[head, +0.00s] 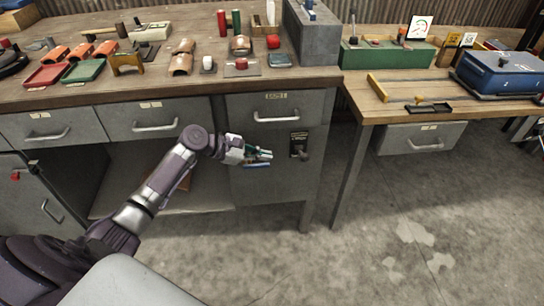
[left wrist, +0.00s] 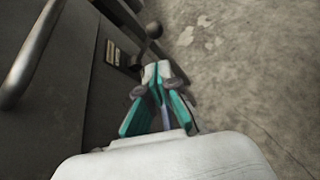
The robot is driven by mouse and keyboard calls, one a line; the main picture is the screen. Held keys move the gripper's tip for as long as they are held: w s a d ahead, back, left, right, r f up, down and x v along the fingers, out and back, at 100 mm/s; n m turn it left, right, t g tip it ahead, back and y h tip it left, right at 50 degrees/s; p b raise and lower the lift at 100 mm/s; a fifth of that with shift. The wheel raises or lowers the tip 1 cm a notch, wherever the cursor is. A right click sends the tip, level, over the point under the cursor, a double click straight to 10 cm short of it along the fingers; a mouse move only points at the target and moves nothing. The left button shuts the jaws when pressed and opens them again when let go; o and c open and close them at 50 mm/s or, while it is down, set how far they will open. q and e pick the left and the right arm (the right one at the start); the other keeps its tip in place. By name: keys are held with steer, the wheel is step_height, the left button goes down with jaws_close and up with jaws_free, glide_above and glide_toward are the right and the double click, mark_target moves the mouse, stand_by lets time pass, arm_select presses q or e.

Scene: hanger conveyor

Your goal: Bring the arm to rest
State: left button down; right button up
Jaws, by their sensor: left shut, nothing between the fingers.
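My left arm (head: 165,180) reaches in from the left in the head view. Its left gripper (head: 268,155) is in front of the grey cabinet (head: 275,185) under the workbench, below a drawer with a metal handle. The fingers are closed together and hold nothing. In the left wrist view the white and teal fingers (left wrist: 158,75) meet at their tips, near a dark lever with a round knob (left wrist: 153,30). I cannot tell whether they touch the cabinet. My right gripper is not in view.
The wooden workbench (head: 130,92) carries several tools and parts. A lever latch (head: 299,146) sticks out from the cabinet front, right of the gripper. A second table (head: 440,112) holds a blue box (head: 500,72). The concrete floor (head: 370,240) in front is clear.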

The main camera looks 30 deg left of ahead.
arm_select(q)
steer(key=shift+f, duration=0.1)
stand_by(0.4)
